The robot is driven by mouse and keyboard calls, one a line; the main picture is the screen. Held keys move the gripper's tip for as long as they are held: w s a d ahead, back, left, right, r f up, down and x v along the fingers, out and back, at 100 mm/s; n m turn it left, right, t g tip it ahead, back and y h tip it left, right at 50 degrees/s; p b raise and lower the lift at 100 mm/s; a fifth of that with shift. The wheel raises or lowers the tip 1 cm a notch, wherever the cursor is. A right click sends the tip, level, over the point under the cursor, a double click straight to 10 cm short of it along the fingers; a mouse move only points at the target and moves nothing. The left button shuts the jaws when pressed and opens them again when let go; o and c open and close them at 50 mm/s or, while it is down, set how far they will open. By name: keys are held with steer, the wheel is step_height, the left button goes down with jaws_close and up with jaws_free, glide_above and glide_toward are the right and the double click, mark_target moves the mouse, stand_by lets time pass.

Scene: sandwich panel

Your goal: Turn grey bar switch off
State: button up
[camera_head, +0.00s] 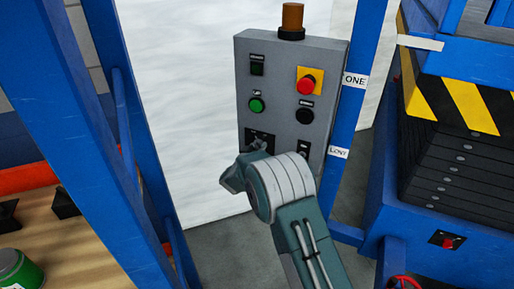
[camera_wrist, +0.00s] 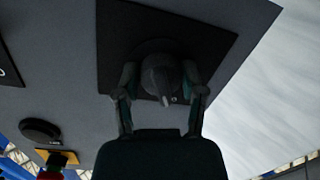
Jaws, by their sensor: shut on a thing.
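The grey bar switch (camera_wrist: 163,78) sits on a square black plate (camera_wrist: 112,60) on the grey control panel (camera_head: 270,75). In the wrist view my gripper (camera_wrist: 160,92) has one finger on each side of the switch and is shut on it. The bar's narrow end points down in that picture, slightly right of straight. In the head view the black plate (camera_head: 262,133) is at the panel's lower left, and my wrist covers much of the area below it. The switch is mostly hidden there.
The panel also carries a red button (camera_head: 306,85) on yellow, a green button (camera_head: 257,105), a black round button (camera_head: 305,116) and an orange lamp (camera_head: 292,17). Blue posts (camera_head: 345,105) stand on both sides. A striped machine (camera_head: 455,100) is at right.

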steer(key=shift+w+a+r+n, duration=0.1)
steer(key=shift+r+n, duration=0.05)
steer(key=shift+n, duration=0.15)
steer(key=o, duration=1.1)
steer(key=shift+o, duration=0.2)
steer(key=shift+a, duration=0.1)
steer(key=f+v, duration=0.1)
steer(key=v, duration=1.1)
steer(key=shift+r, duration=0.3)
